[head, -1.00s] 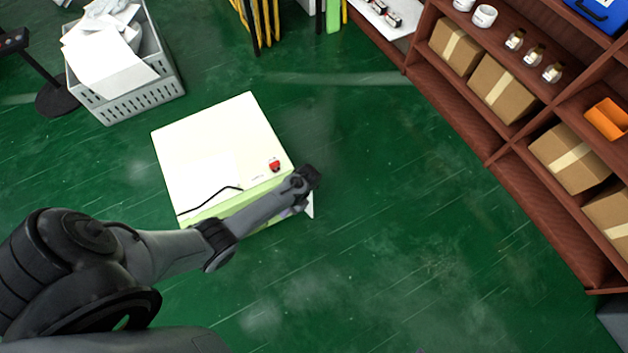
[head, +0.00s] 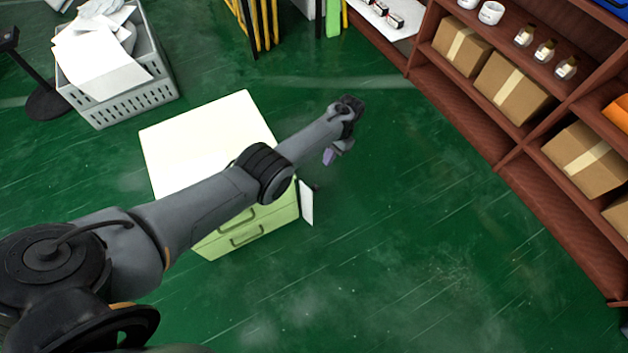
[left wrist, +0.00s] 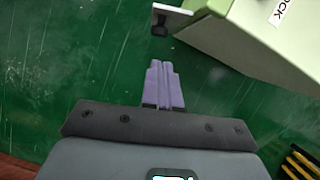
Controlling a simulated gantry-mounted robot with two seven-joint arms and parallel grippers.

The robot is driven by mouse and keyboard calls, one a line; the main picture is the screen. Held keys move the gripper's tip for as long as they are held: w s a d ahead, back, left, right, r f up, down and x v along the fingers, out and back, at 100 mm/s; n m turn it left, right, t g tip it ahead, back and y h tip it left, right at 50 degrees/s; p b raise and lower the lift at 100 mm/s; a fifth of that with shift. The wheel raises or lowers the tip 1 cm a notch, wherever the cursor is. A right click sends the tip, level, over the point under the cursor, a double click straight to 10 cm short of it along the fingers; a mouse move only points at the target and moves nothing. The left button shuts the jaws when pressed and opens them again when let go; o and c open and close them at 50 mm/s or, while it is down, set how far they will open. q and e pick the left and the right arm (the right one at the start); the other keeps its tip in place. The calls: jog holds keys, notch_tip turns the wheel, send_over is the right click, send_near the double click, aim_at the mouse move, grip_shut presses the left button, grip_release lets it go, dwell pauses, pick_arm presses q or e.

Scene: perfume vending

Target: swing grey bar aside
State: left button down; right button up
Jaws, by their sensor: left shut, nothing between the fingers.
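The light grey bar (head: 306,202) shows as a pale flat panel at the right front corner of the pale green cabinet (head: 205,135). In the left wrist view, the bar's pale end (left wrist: 172,13) with a dark knob beneath it sticks out beside the cabinet (left wrist: 250,35). My left gripper (head: 329,157) is to the right of the cabinet, apart from the bar. Its purple fingers (left wrist: 164,82) are shut and empty, pointing toward the bar end. My left forearm hides part of the cabinet top and side. My right gripper is not in view.
The cabinet front has drawers with handles (head: 240,228). A grey crate of papers (head: 125,105) stands at the back left. A brown shelf (head: 520,165) with boxes (head: 512,88) and jars runs along the right. The green floor (head: 420,240) between cabinet and shelf is clear.

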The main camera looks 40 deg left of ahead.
aim_at(314, 187)
pick_arm(q)
jog(key=x, duration=0.2)
jog(key=s+x, duration=0.1)
jog(key=x, duration=0.4)
jog(key=shift+s+b, duration=0.35)
jog(key=shift+s, duration=0.05)
jog(key=shift+s+a+f, duration=0.1)
jog(key=shift+s+f, duration=0.05)
jog(key=shift+s, duration=1)
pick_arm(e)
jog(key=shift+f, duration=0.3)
